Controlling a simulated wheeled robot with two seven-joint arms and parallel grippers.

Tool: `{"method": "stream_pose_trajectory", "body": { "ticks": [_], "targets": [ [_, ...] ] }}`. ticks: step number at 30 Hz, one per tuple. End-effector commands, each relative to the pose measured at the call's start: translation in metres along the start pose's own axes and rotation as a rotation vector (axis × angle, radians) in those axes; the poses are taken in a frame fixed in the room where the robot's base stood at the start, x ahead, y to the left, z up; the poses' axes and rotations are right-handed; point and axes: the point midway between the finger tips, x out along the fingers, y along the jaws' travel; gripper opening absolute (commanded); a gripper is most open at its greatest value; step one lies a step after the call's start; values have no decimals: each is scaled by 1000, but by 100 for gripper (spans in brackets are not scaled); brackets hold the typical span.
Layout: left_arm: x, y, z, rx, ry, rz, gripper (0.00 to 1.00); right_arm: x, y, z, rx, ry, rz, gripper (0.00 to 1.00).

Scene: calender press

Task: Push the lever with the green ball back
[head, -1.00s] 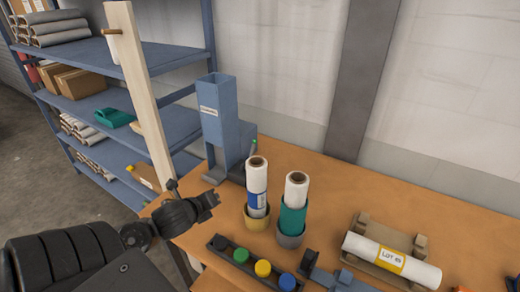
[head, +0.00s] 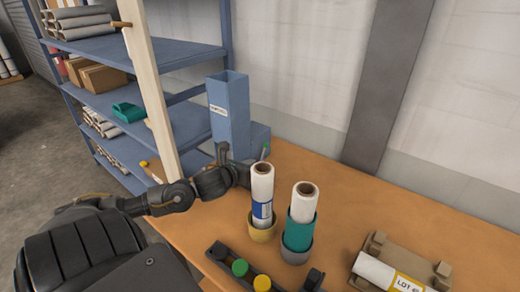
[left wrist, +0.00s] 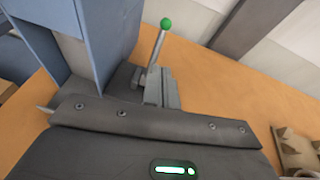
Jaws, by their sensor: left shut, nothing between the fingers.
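The lever's green ball (head: 266,147) shows in the head view just behind the white roll with the blue label. In the left wrist view, the green ball (left wrist: 166,24) tops a thin metal lever (left wrist: 156,50) that leans slightly right. The lever rises from a grey base (left wrist: 160,88) beside the blue dispenser (left wrist: 95,35). In the head view, the tall blue dispenser (head: 229,115) stands at the back of the table. My left gripper (head: 247,174) is shut and empty, near the dispenser's foot and in front of the lever. The lever's lower part is hidden in the head view.
Two upright rolls stand close to the gripper's right, in a yellow cup (head: 262,229) and a grey cup (head: 295,254). A dark button strip (head: 222,257) lies in front. A wooden post (head: 146,90) and blue shelving (head: 185,53) are at left.

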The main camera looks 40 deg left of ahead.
Motion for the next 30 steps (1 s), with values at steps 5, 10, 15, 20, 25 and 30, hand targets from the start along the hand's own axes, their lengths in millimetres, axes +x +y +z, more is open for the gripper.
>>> {"method": "stream_pose_trajectory", "body": {
  "ticks": [5, 10, 15, 20, 25, 30],
  "targets": [
    [36, 1, 4, -6, -1, 4, 0, -15, 1, -7, 0, 8, 1, 36],
    [55, 0, 20, -4, 0, 3, 0, -32, 1, -8, 0, 7, 1, 36],
    [66, 0, 27, -2, 1, 2, 0, -39, 1, -8, -1, 7, 1, 36],
    [69, 0, 27, -1, 3, 1, 0, -40, 1, -6, -1, 4, 0, 36],
    [69, 0, 27, -1, 2, 1, 0, -39, 1, -5, 0, 4, 0, 36],
    [69, 0, 27, -2, 2, 1, 0, -39, 1, -5, 0, 4, 0, 36]
  ]
}}
